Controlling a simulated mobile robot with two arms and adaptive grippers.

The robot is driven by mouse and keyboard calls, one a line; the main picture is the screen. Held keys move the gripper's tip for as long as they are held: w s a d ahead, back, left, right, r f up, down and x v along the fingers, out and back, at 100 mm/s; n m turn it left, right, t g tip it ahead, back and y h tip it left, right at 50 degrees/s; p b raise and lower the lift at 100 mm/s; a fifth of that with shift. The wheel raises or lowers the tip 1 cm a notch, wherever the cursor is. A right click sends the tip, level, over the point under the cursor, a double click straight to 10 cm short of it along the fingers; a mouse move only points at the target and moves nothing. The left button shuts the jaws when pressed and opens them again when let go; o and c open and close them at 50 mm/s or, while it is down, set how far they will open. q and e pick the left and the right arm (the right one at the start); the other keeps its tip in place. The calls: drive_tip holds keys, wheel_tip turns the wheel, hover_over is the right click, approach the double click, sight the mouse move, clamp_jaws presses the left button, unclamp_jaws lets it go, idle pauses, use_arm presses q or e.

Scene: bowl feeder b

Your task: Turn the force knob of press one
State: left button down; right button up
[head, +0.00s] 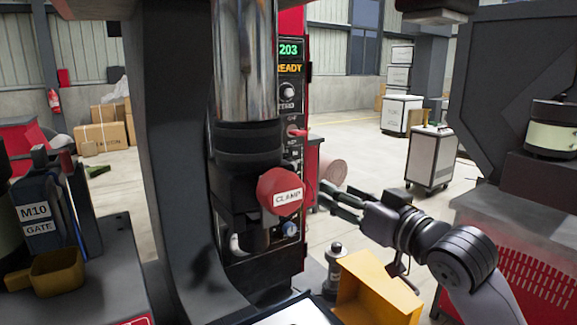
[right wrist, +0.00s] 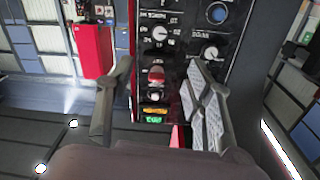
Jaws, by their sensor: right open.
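The press's control panel (head: 291,110) stands behind the dark press column, with a green 203 display and an amber READY line. A pale round knob (head: 288,92) sits below them. The right wrist view shows the panel upside down, with a dial knob (right wrist: 160,33), a second dial knob (right wrist: 210,53) and a red part (right wrist: 157,75). Their labels are too small to tell which is the force knob. My right gripper (head: 324,196) is open and empty, right of the red CLAMP part (head: 280,190). Its fingers (right wrist: 160,68) spread before the panel, apart from the dials. My left gripper is out of view.
The chrome cylinder (head: 245,60) and press column (head: 180,150) hide part of the panel. A yellow bin (head: 375,290) stands below my right arm. A grey machine (head: 515,240) is at right. Open floor lies behind, with a white cabinet (head: 430,158).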

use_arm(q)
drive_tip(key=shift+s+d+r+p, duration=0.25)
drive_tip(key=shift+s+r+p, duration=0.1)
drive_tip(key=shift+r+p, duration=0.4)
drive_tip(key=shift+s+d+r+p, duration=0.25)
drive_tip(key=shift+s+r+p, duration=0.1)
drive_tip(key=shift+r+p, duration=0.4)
use_arm(e)
drive_tip(key=x, duration=1.6)
drive_tip(key=shift+w+a, duration=0.2)
drive_tip(key=shift+w, duration=0.1)
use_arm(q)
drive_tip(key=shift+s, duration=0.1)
use_arm(e)
drive_tip(key=shift+c, duration=0.5)
drive_tip(key=shift+c, duration=0.7)
clamp_jaws()
